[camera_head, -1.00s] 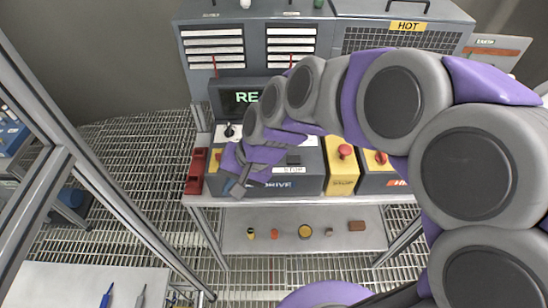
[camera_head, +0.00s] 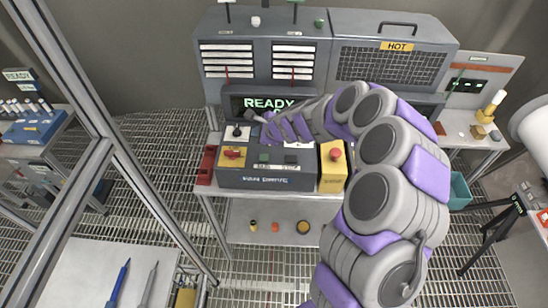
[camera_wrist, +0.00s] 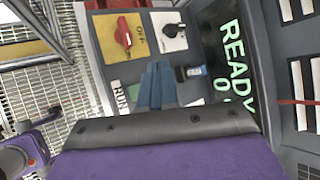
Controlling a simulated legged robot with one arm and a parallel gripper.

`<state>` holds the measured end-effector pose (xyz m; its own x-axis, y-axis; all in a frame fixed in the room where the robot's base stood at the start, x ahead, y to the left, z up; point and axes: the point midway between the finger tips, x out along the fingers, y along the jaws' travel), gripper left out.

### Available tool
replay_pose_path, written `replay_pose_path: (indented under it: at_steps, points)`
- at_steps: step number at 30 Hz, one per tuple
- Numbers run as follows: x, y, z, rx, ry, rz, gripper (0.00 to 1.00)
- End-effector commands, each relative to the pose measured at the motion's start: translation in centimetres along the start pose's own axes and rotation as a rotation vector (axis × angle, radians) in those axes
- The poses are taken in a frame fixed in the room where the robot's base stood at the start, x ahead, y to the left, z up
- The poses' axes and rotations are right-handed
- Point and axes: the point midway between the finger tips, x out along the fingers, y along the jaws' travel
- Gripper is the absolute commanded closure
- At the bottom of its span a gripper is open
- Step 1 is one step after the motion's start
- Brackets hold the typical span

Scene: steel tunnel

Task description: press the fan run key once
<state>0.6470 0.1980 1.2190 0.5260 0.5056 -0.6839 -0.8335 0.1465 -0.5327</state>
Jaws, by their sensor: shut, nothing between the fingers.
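The control box (camera_head: 235,182) stands at the front of the bench. On its top are a green key (camera_head: 263,158) with a RUN label and a dark key (camera_head: 290,159) with a STOP label. In the wrist view the RUN label (camera_wrist: 120,98) shows left of my gripper (camera_wrist: 158,72); the fingers hide much of the area beside it. My gripper is shut and empty. In the head view its tip (camera_head: 252,116) is behind the keys, near the display, apart from the green key.
A red rotary switch (camera_head: 232,152) on yellow and a black knob (camera_head: 237,131) on white lie to the left. A READY display (camera_head: 240,104) stands behind. A yellow box with a red button (camera_head: 336,154) is at the right, close to my arm.

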Motion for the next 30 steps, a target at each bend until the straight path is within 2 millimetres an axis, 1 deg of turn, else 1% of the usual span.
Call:
replay_pose_path:
  at_steps: [3,6,20,26,30]
  points:
    - [0.9,-0.2,-1.4,0.060,0.035,-0.013,1.00]
    - [1.2,-0.4,-2.0,0.082,0.049,-0.022,1.00]
    - [1.3,-0.3,-2.2,0.086,0.050,-0.025,1.00]
    - [2.2,0.4,-2.9,0.087,0.049,-0.024,1.00]
    - [3.3,1.3,-3.7,0.086,0.049,-0.024,1.00]
